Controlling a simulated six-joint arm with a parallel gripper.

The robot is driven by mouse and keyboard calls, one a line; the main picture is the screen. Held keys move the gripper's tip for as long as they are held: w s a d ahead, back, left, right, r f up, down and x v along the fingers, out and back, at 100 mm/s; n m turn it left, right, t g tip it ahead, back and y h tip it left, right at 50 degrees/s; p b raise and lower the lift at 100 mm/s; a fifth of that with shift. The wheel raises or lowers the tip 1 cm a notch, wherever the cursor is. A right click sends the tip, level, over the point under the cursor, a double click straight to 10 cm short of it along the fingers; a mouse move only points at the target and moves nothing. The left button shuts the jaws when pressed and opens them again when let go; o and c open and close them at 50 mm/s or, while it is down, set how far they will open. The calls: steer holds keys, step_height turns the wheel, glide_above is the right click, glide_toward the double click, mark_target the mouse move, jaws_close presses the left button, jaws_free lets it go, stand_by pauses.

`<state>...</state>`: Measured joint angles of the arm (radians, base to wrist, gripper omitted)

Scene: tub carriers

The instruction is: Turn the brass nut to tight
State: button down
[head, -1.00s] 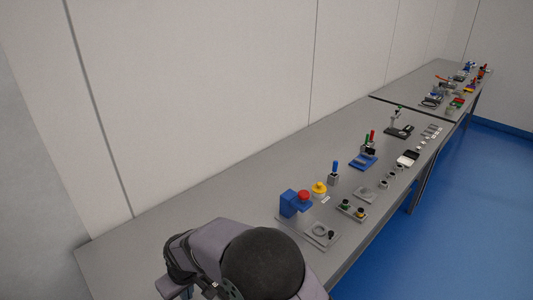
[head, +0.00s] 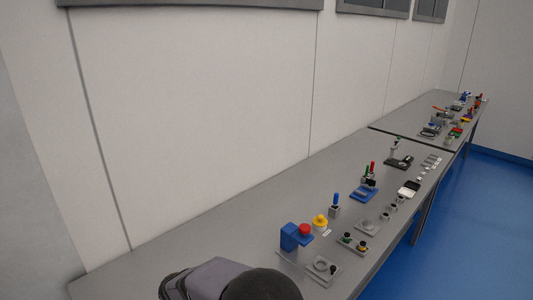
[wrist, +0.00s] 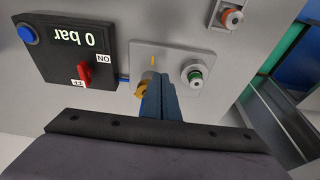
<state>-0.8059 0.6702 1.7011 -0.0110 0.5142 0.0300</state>
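The brass nut (wrist: 140,90) shows in the wrist view at the base of a short grey cylindrical fitting. My gripper (wrist: 159,78) shows as two dark blue fingers side by side, with no clear gap between them. They lie just right of the nut and cover part of it. I cannot tell whether they touch it. The nut sits on a grey plate (wrist: 175,52) with a yellow mark (wrist: 152,60). In the head view my gripper is out of sight and I cannot pick out the nut.
On the same plate is a fitting with a green ring (wrist: 194,74). To the left is a black panel (wrist: 62,50) reading "0 bar", with a red knob (wrist: 84,74) and a blue button (wrist: 28,34). A fitting with an orange-red ring (wrist: 230,18) is at upper right.

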steer(key=shift+s+r, duration=0.1)
steer(key=shift+s, duration=0.1)
step_height(320, 180, up, 6)
steer(key=p, duration=0.4)
steer(key=shift+d+p, duration=0.1)
steer(key=shift+p, duration=0.2)
steer(key=m, duration=0.2)
steer(key=w+m+g+h+p, duration=0.1)
steer(key=m, duration=0.1)
steer(key=m+g+h, duration=0.1)
steer(key=m, duration=0.1)
steer(key=shift+w+d+r+p, duration=0.2)
steer(key=shift+w+r+p, duration=0.1)
steer(key=shift+r+p, duration=0.1)
steer(key=shift+f, duration=0.1)
steer(key=shift+f+b, duration=2.3)
steer(key=shift+f, duration=1.1)
